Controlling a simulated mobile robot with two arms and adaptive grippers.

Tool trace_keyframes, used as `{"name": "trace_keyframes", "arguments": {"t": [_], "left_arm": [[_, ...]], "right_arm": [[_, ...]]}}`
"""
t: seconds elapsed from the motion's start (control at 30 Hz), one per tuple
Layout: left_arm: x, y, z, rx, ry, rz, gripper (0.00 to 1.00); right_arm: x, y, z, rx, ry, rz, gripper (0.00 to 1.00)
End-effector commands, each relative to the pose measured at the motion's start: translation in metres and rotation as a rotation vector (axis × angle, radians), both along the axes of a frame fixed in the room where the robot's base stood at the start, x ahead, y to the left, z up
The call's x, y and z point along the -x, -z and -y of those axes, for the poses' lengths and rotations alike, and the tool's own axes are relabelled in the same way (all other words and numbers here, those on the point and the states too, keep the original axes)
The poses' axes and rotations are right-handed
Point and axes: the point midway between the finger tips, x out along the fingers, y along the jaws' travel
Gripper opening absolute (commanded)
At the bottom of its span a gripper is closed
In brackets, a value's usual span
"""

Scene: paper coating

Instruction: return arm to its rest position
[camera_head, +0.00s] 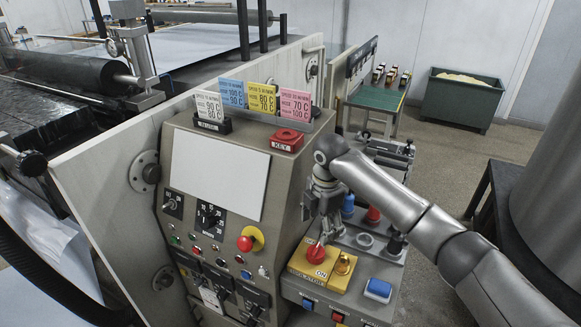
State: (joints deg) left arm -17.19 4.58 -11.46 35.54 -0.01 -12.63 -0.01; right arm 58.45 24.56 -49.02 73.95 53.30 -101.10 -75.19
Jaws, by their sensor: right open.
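My right arm (410,215) comes in from the right and reaches to the control console (180,160). Its gripper (325,236) points down, just above a red knob (316,253) on a yellow box (308,266). The gripper is open. The fingertips are small and dark here, and I cannot tell whether they touch the knob. My left gripper is out of view.
A red-and-yellow stop button (250,239) and several switches are on the console front. A blue button (377,290) is right of the yellow box. A large grey cylinder (548,190) stands at the right, and a green bin (464,98) is behind on open floor.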

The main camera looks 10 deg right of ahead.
Motion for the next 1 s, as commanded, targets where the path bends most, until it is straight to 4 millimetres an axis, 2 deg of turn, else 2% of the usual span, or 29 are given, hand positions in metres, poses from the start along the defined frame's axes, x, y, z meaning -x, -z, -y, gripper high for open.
{"name": "trace_keyframes", "arguments": {"t": [0.13, 0.23, 0.4, 0.6, 0.8, 1.0], "left_arm": [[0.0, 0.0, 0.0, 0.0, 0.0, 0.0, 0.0], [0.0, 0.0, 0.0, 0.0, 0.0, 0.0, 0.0], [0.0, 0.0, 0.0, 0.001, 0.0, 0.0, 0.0], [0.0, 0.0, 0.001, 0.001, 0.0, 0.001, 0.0], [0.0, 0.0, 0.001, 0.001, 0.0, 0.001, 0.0], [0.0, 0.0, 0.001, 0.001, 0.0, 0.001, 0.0]], "right_arm": [[0.006, 0.009, -0.007, -0.007, 0.008, -0.002, 0.68], [0.021, 0.029, -0.021, -0.027, 0.04, -0.002, 0.68], [0.064, 0.072, -0.054, -0.093, 0.159, 0.002, 0.68], [0.117, 0.106, -0.081, -0.187, 0.367, 0.015, 0.68], [0.17, 0.125, -0.089, -0.273, 0.631, 0.021, 0.68], [0.221, 0.133, -0.076, -0.334, 0.945, 0.029, 0.68]]}}
